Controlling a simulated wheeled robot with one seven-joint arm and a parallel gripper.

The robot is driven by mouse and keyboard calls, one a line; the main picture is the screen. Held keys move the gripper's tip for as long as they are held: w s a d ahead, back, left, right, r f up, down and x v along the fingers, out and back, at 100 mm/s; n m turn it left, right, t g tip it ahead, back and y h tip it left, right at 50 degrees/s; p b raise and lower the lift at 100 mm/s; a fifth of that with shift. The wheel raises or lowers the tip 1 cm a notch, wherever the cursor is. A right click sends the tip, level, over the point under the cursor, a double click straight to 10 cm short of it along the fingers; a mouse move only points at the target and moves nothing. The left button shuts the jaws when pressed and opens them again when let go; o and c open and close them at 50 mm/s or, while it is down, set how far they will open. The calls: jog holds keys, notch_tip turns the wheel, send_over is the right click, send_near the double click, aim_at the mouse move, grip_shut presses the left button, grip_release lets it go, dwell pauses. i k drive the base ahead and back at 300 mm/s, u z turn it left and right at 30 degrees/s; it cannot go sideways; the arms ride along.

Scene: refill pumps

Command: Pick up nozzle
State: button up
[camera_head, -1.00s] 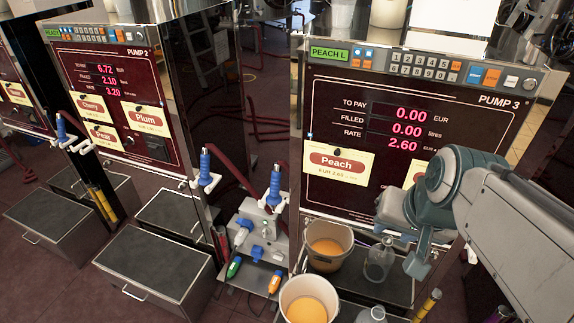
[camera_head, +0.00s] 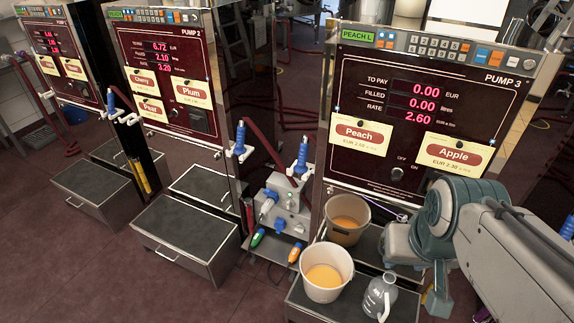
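A blue nozzle (camera_head: 302,157) stands upright in a white holder at the left side of Pump 3 (camera_head: 420,125). A second blue nozzle (camera_head: 239,138) stands in a holder at the right side of Pump 2 (camera_head: 165,75), and another (camera_head: 111,103) is at that pump's left side. The frames do not show which one the task means. My gripper (camera_head: 437,303) is low at the right, beside the glass bottle and far from these nozzles. My arm partly hides it, so I cannot tell whether its fingers are open.
A bucket of orange liquid (camera_head: 325,291) and a second bucket (camera_head: 347,232) stand before Pump 3, with a glass bottle (camera_head: 380,295) beside them. A grey box with blue fittings (camera_head: 285,205) sits between the pumps. Dark-topped step boxes (camera_head: 187,233) stand in front; the left floor is clear.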

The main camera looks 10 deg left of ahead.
aim_at(300, 167)
jog(key=u, duration=2.4)
jog(key=i, duration=1.6)
jog(key=z, duration=2.95)
jog(key=i, duration=0.55)
